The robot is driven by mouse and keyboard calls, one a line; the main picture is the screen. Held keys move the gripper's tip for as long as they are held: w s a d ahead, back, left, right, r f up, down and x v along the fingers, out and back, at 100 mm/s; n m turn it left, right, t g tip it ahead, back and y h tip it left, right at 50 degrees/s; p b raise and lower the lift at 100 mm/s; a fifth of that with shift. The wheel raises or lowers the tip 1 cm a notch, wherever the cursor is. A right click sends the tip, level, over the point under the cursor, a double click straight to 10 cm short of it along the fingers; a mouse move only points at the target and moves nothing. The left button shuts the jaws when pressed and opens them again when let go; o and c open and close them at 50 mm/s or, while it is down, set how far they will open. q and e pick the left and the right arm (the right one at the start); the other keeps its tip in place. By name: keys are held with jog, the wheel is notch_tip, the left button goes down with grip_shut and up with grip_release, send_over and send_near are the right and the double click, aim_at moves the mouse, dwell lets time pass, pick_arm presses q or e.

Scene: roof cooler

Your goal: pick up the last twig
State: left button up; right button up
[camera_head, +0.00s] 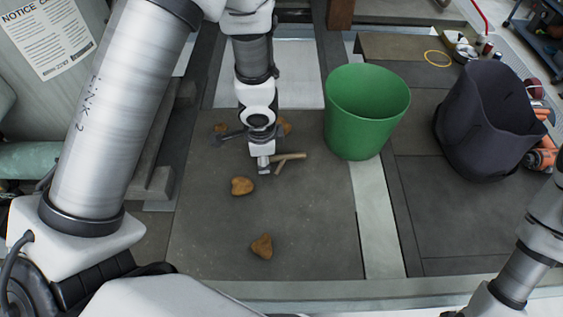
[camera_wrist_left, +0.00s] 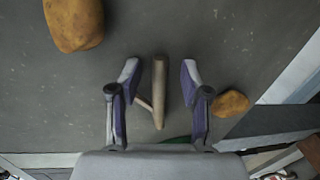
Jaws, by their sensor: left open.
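The twig (camera_head: 290,158) is a short light-brown stick with a small side branch, low over or on the dark grey slab. In the left wrist view the twig (camera_wrist_left: 159,85) stands between my two fingertips, with a gap on both sides. My left gripper (camera_head: 266,168) is at the twig in the head view. The left wrist view shows the gripper (camera_wrist_left: 160,72) open, its fingers not touching the twig's main stem. The side branch reaches close to the left finger. My right arm shows at the lower right, but its gripper is out of view.
Brown lumps (camera_head: 242,186) lie on the slab, one (camera_head: 262,246) nearer the front; others sit behind my left gripper. A green bucket (camera_head: 365,115) stands just right of the twig. A dark fabric pot (camera_head: 480,125) stands farther right. The slab's front is mostly clear.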

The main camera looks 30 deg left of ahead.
pick_arm(q)
jog(key=shift+s+d+r, duration=0.1)
jog(key=shift+c, duration=0.7)
jog(key=c, duration=0.7)
jog(key=shift+r, duration=0.1)
